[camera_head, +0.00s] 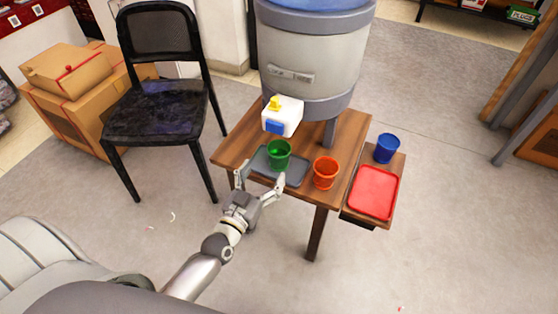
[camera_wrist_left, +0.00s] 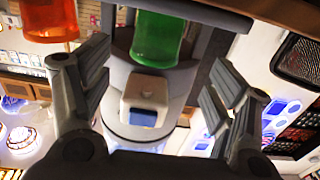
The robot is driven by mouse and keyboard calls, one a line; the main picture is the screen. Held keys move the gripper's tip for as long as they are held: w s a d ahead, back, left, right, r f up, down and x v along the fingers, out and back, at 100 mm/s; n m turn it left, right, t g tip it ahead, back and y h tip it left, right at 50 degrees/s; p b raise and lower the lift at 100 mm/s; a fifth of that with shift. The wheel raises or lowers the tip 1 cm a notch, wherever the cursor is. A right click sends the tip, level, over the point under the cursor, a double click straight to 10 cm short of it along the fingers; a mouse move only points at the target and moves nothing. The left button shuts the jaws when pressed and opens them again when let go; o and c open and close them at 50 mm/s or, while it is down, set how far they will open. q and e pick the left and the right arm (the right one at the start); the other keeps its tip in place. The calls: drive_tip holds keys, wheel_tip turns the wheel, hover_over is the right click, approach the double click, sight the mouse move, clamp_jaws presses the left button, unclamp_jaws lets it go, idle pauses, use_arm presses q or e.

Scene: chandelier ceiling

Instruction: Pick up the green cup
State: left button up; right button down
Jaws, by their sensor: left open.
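The green cup (camera_head: 279,155) stands upright on a grey tray (camera_head: 296,172) on the wooden table, below the dispenser's white tap block (camera_head: 282,116). My left gripper (camera_head: 261,183) is open at the table's near edge, just in front of the cup. Its fingers are spread and nothing is between them. In the left wrist view the green cup (camera_wrist_left: 157,40) shows ahead, between and beyond the two open fingers (camera_wrist_left: 155,95). My right gripper is not in view.
An orange cup (camera_head: 326,172) stands right of the grey tray. A blue cup (camera_head: 387,148) and a red tray (camera_head: 374,192) are on a lower side shelf. The large dispenser (camera_head: 312,62) rises behind the green cup. A black chair (camera_head: 158,108) stands left of the table.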

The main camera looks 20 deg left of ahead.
sight(273, 160)
use_arm(q)
drive_tip(key=w, duration=0.4)
drive_tip(key=shift+w+d, duration=0.1)
drive_tip(key=shift+w, duration=0.1)
drive_tip(key=shift+w+d+b, duration=0.15)
drive_tip(key=shift+w+b, duration=0.2)
drive_tip(key=shift+w, duration=0.9)
drive_tip(key=shift+w+d+b, duration=0.1)
drive_tip(key=shift+w+b, duration=0.2)
drive_tip(key=shift+w, duration=0.95)
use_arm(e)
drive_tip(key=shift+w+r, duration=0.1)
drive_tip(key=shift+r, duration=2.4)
use_arm(q)
drive_tip(key=c, duration=1.2)
drive_tip(key=shift+r, duration=0.1)
drive_tip(key=shift+c, duration=0.2)
drive_tip(key=shift+r, duration=0.2)
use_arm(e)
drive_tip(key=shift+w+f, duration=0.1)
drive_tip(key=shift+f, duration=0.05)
